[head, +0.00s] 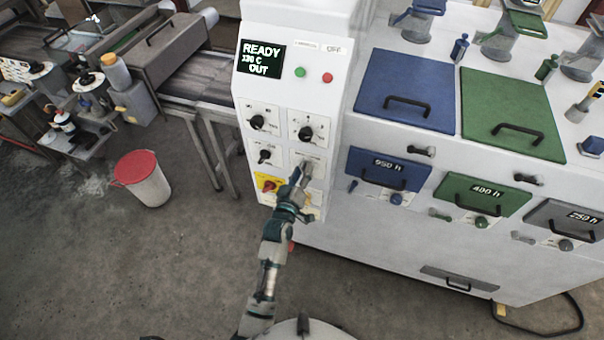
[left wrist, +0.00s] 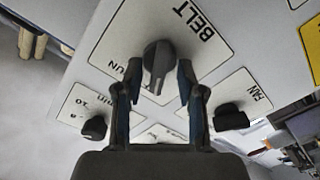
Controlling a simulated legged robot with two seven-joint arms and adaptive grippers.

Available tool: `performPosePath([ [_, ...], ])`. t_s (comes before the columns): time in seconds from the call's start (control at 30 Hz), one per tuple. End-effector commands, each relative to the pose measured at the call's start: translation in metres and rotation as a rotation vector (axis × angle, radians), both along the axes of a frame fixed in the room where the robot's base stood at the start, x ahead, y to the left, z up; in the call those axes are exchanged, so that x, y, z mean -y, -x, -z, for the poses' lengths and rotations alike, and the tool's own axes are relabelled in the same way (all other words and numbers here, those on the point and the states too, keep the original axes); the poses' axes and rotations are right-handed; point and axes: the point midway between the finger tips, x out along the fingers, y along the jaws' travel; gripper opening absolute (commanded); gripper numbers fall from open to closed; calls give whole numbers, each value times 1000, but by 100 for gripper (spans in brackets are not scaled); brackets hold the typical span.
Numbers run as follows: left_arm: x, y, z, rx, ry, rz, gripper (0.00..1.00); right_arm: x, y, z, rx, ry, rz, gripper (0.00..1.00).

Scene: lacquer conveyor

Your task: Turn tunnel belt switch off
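The tunnel belt switch (left wrist: 159,58) is a dark grey knob on a white plate marked BELT in the left wrist view. Part of the plate's RUN lettering shows beside the left finger. In the head view my gripper covers this knob. My left gripper (head: 302,174) is at the control panel (head: 283,98) there. In the left wrist view my left gripper (left wrist: 160,76) is open, with one finger on each side of the knob and narrow gaps showing between. Whether the knob is at off is unclear. My right gripper is not in view.
A FAN knob (left wrist: 231,117) and another dial (left wrist: 95,127) sit close to the fingers. A red switch on a yellow plate (head: 268,185) is lower left on the panel. Lidded blue (head: 403,83) and green (head: 513,110) tanks stand right. A red-lidded bucket (head: 143,178) stands left.

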Motion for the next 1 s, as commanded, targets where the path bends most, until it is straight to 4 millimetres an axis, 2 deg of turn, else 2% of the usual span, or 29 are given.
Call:
performPosePath([
  [0.17, -5, 14, 2, -2, -2, -1, 39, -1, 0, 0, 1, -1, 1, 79],
  [0.4, -21, 65, 3, -4, -2, 0, 39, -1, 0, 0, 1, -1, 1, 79],
  [0.6, -32, 98, 2, -2, -2, 0, 39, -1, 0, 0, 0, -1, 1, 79],
  [0.8, -36, 112, 2, -2, -1, 0, 39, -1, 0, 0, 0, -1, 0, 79],
  [1.0, -36, 112, 2, -1, 0, 0, 39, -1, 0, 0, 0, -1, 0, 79],
])
